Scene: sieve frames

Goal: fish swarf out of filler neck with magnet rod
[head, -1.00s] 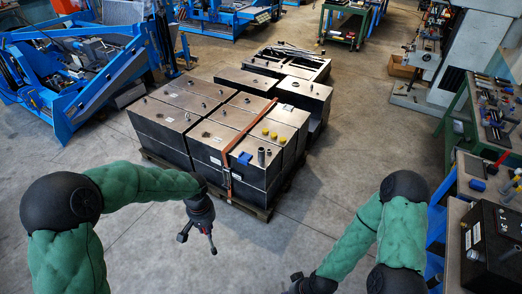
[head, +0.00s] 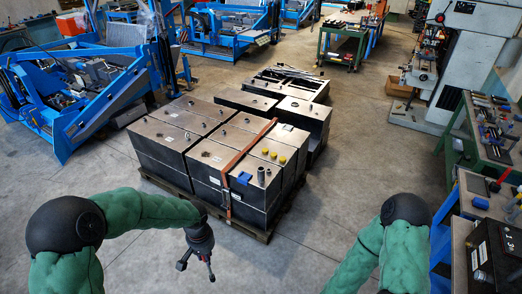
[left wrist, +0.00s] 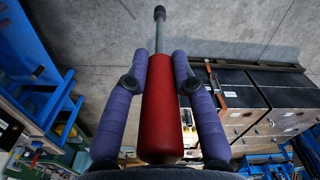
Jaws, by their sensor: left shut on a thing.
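The magnet rod (left wrist: 161,100) shows in the left wrist view as a red handle with a thin grey shaft and a dark tip at the top. My left gripper (left wrist: 160,62), with purple-wrapped fingers, is shut on the red handle. In the head view my left gripper (head: 197,268) hangs in front of the tanks, apart from them; the rod is hard to make out there. A grey upright filler neck (head: 261,176) stands at the near right corner of the strapped tanks (head: 205,155). Any swarf inside is hidden. My right gripper is out of view below the frame.
The tanks stand on a pallet (head: 262,236) with an orange strap (head: 246,150) and a blue item (head: 244,178) on top. Yellow caps (head: 274,154) sit behind the neck. A tool bench (head: 490,140) is at the right. The floor around the pallet is clear.

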